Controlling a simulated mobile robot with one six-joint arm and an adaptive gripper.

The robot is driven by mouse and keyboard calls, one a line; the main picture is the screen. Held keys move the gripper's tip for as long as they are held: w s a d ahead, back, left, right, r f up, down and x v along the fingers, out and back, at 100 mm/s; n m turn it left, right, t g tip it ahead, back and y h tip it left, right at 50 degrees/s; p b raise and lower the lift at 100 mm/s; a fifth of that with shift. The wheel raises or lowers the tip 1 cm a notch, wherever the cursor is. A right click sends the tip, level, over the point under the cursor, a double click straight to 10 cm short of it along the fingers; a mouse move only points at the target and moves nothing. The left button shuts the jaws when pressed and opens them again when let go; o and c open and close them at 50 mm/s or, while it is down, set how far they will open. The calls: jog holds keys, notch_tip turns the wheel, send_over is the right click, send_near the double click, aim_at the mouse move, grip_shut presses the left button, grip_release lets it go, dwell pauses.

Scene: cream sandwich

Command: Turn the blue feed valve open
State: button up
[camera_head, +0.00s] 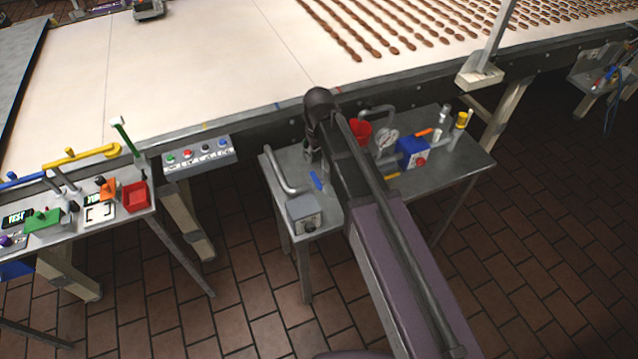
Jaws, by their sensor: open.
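A small blue handle (316,181) shows on the grey side table (352,216), just left of my arm and right of a bent grey pipe (285,172). It looks like the blue feed valve, but its body and how far it is turned are too small to tell. My gripper (311,156) points down over the table's left half, above and slightly left of the blue handle in the picture. It is open, and nothing shows between its fingers. My arm hides part of the table; whether the gripper touches anything I cannot tell.
A grey box with a knob (304,214) stands at the table's front left. The conveyor (200,70) edge runs behind. A button panel (198,152) is left.

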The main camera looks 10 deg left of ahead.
aim_at(319, 184)
jog(key=shift+f+b, duration=5.85)
jog(key=shift+f, duration=0.3)
jog(key=shift+c, duration=0.2)
grip_shut()
